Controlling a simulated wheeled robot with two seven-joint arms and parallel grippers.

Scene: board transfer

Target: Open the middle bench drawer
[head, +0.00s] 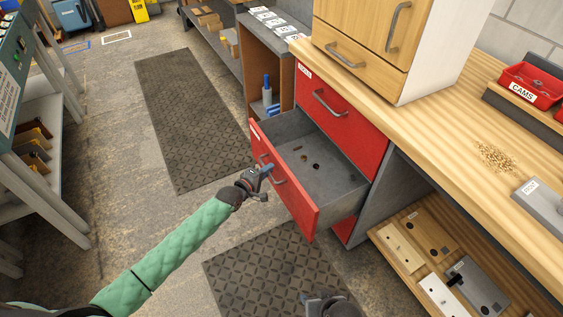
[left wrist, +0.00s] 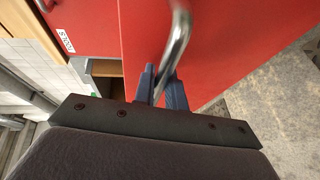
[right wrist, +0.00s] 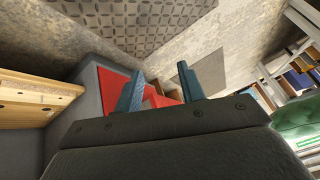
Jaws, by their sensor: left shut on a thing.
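The middle bench drawer (head: 311,218) has a red front and a grey inside, and it stands well out from the bench. A few small parts lie on its floor. My left gripper (head: 268,170) is at the drawer front, shut on the metal bar handle (head: 277,177). In the left wrist view, the blue fingers (left wrist: 163,88) close around the handle (left wrist: 180,35) against the red front. My right gripper (right wrist: 160,90) is open and empty, its fingers apart. In the head view only part of it (head: 328,302) shows at the bottom edge.
A closed red drawer (head: 345,115) with a handle is above the open one. A wooden cabinet (head: 365,40) and a red CAMS bin (head: 530,84) stand on the benchtop. A low shelf (head: 384,238) holds boards at right. Floor mats (head: 190,105) lie on clear floor at left.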

